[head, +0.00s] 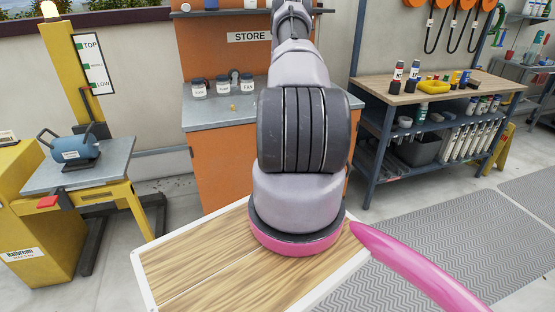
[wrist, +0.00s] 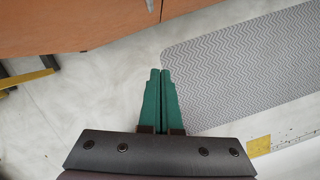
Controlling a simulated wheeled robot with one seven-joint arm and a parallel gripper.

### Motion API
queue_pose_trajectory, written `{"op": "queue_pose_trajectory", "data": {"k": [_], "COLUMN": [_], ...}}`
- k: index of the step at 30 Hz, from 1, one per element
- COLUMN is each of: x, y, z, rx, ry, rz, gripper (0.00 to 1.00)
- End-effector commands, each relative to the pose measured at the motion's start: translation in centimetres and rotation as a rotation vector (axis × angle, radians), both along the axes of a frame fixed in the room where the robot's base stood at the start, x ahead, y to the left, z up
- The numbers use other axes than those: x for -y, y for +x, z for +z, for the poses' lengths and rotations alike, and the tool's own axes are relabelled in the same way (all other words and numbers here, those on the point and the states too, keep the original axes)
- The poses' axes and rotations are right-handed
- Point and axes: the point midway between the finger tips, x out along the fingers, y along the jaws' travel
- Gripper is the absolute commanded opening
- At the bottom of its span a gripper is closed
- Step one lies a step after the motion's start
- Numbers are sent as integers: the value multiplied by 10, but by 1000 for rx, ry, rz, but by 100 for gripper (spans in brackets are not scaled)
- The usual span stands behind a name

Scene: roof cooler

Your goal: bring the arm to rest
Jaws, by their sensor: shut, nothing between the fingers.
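My gripper (wrist: 158,85) shows in the wrist view, with two green fingers closed against each other and nothing between them. It points down over the bare grey floor, beside an orange cabinet side. In the head view my arm rises from its pink base ring and reaches away toward the orange store cabinet (head: 222,150); the gripper itself is hidden there behind the arm links.
Jars (head: 222,84) stand on the cabinet's grey top. A workbench (head: 437,92) with bottles and a yellow tray stands right. A yellow lift table (head: 85,165) carries a blue tank (head: 75,149) at left. A grey mat (wrist: 255,65) covers some floor.

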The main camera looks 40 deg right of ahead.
Motion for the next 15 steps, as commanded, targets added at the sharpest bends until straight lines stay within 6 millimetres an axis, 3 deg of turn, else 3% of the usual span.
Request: {"op": "queue_pose_trajectory", "data": {"k": [6, 15], "x": [-3, -5], "y": [-6, -8], "z": [30, 38], "rx": [1, -1], "ry": [-1, 0], "rz": [-1, -1], "gripper": [0, 0]}}
